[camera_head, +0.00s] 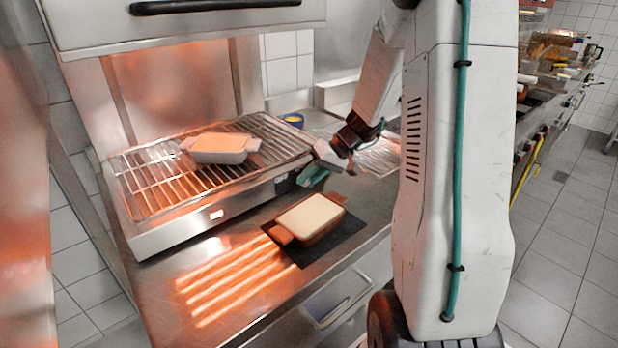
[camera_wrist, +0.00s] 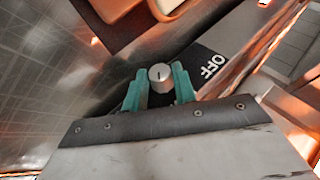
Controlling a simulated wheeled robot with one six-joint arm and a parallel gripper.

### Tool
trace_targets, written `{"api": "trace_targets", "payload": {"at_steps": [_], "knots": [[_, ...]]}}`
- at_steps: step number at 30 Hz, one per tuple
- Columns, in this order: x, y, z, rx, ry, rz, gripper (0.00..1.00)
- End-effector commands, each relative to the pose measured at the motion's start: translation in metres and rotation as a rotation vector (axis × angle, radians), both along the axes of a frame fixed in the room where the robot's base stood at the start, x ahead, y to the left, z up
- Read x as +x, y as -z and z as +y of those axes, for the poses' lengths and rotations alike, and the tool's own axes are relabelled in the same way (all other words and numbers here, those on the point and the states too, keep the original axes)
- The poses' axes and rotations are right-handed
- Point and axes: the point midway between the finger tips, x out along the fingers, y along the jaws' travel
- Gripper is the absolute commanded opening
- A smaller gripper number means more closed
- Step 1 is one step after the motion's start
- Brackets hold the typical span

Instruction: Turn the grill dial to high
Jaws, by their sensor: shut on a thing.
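The grill (camera_head: 215,215) stands on the steel counter, with its heating rack glowing orange. Its dial (camera_wrist: 160,77) is a small silver knob with a short dark mark, beside a dark panel (camera_wrist: 208,66) lettered OFF at its right. My gripper (camera_wrist: 161,84) is shut on the dial, with one teal finger on each side of it. In the head view my gripper (camera_head: 312,177) is at the right end of the grill's front, by the black panel. The dial itself cannot be made out there, and no high mark is readable.
A grey dish (camera_head: 219,149) with pale filling sits on the grill rack. A brown dish (camera_head: 310,218) stands on a dark mat (camera_head: 345,243) on the counter, just in front of my gripper. A blue pot (camera_head: 293,120) is behind the grill.

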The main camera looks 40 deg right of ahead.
Motion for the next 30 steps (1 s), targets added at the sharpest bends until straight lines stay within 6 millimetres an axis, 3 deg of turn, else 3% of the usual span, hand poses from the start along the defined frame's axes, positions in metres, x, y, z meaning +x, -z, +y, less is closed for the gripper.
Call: {"api": "trace_targets", "payload": {"at_steps": [15,30], "knots": [[0.0000,0.0056,-0.0053,0.354,0.002,0.014,0.04],[-0.0001,0.0062,-0.0053,0.427,0.000,0.016,0.04]]}}
